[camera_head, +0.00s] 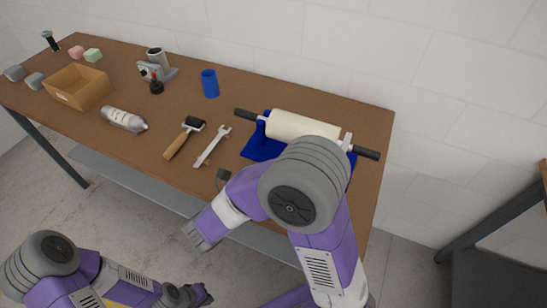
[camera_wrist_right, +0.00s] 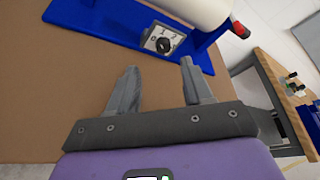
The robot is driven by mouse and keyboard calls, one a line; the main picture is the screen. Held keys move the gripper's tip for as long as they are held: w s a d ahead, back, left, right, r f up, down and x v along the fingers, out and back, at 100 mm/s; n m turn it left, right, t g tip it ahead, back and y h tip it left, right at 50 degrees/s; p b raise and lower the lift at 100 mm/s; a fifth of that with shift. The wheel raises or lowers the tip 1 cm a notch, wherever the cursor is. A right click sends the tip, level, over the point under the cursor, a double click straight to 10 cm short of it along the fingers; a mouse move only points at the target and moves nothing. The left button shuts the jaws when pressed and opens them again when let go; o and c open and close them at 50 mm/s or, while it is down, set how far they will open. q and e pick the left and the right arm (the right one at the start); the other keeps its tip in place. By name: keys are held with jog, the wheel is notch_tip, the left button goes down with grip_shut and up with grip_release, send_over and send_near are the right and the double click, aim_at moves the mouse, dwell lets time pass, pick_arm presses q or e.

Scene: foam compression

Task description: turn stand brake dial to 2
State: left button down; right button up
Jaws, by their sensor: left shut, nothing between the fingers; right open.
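The blue stand (camera_head: 256,149) with a cream roll (camera_head: 300,126) is at the right end of the bench. In the right wrist view, its blue base (camera_wrist_right: 95,18) carries a pale plate with a black brake dial (camera_wrist_right: 164,45). Numerals show on the plate, but I cannot tell the dial's setting. My right gripper (camera_wrist_right: 160,66) is open and empty, its fingertips short of the dial and apart from it. My left gripper (camera_head: 202,296) is shut and empty, low in front of the bench.
A cardboard box (camera_head: 78,88) is farther left. Bare brown bench (camera_wrist_right: 50,95) surrounds the right gripper.

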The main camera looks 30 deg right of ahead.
jog(key=b+x, duration=0.1)
jog(key=x, duration=0.2)
jog(key=b+x, duration=0.1)
jog(key=x, duration=0.2)
jog(key=shift+s+d+f, duration=0.1)
jog(key=shift+d+f, duration=0.05)
jog(key=shift+d, duration=0.45)
grip_shut()
